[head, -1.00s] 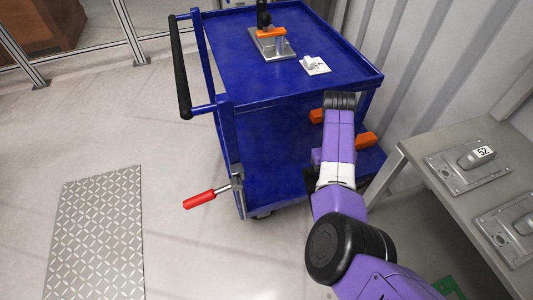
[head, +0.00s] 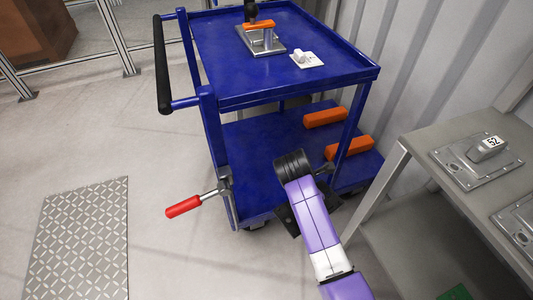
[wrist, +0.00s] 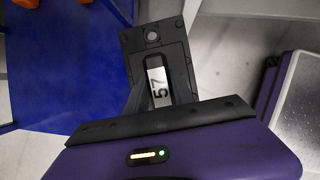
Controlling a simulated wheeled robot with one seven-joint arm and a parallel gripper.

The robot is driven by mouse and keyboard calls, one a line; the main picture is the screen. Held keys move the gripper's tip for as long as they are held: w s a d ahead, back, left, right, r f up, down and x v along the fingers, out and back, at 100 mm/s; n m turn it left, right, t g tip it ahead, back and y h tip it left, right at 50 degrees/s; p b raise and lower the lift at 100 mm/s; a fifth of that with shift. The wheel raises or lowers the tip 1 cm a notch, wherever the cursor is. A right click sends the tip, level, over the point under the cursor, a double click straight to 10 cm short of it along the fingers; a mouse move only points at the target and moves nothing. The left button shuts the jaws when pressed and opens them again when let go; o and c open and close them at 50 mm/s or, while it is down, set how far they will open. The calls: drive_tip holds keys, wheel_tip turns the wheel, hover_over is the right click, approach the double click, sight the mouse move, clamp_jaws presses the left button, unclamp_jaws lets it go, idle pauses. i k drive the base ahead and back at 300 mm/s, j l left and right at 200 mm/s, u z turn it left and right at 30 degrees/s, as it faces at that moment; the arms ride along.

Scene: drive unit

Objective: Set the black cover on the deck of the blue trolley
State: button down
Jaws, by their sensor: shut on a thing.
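The blue trolley (head: 225,65) stands ahead, with an upper deck and a lower shelf (head: 255,150). My gripper is shut on the black cover (wrist: 135,42), a dark plate with a round hole and a white label reading 57. In the head view my wrist hides most of the gripper; dark edges of the cover (head: 288,221) show beside it, in front of the lower shelf's near edge. In the wrist view my gripper (wrist: 165,88) grips the cover's raised handle. The cover is apart from the upper deck.
On the upper deck are a grey plate with an orange-handled clamp (head: 260,36) and a small white piece (head: 306,59); its near left is bare. Orange blocks (head: 325,117) lie on the lower shelf. A red handle (head: 184,207) juts out left. A grey table (head: 455,195) stands right.

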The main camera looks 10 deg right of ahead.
sight(281, 151)
drive_tip(key=i, duration=1.4)
